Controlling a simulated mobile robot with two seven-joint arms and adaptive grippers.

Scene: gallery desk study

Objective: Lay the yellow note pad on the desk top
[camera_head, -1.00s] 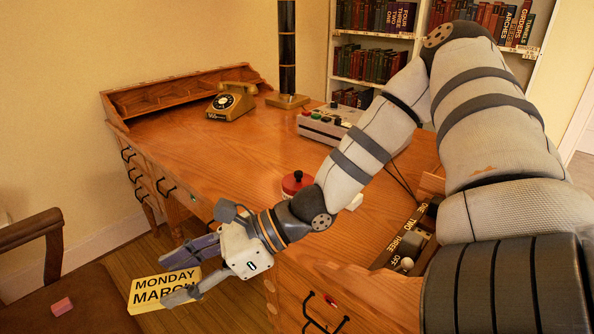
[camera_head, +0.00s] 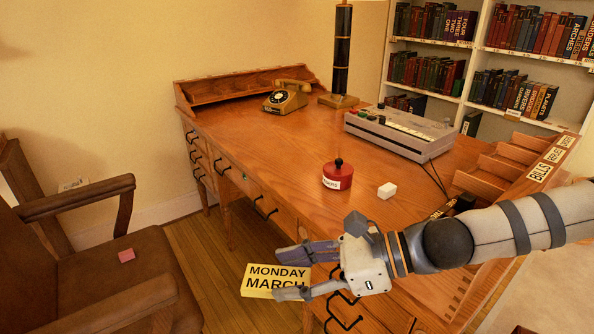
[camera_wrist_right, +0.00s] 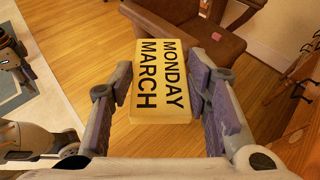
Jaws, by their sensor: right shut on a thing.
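The yellow note pad (camera_head: 275,281), printed MONDAY MARCH, is held in my right gripper (camera_head: 306,272). The pad is in front of the desk's near side, over the wooden floor, and not on the desk top. In the right wrist view the pad (camera_wrist_right: 162,82) sits between the two fingers of the right gripper (camera_wrist_right: 165,105). The wooden desk top (camera_head: 270,142) lies behind and above the gripper in the head view, with a wide bare area.
A red round tin (camera_head: 337,175) and a white block (camera_head: 387,190) stand on the desk's near right part. A grey button console (camera_head: 400,135), a telephone (camera_head: 287,97) and a lamp base (camera_head: 338,100) stand farther back. A brown chair (camera_head: 100,265) bears a pink block (camera_head: 126,255).

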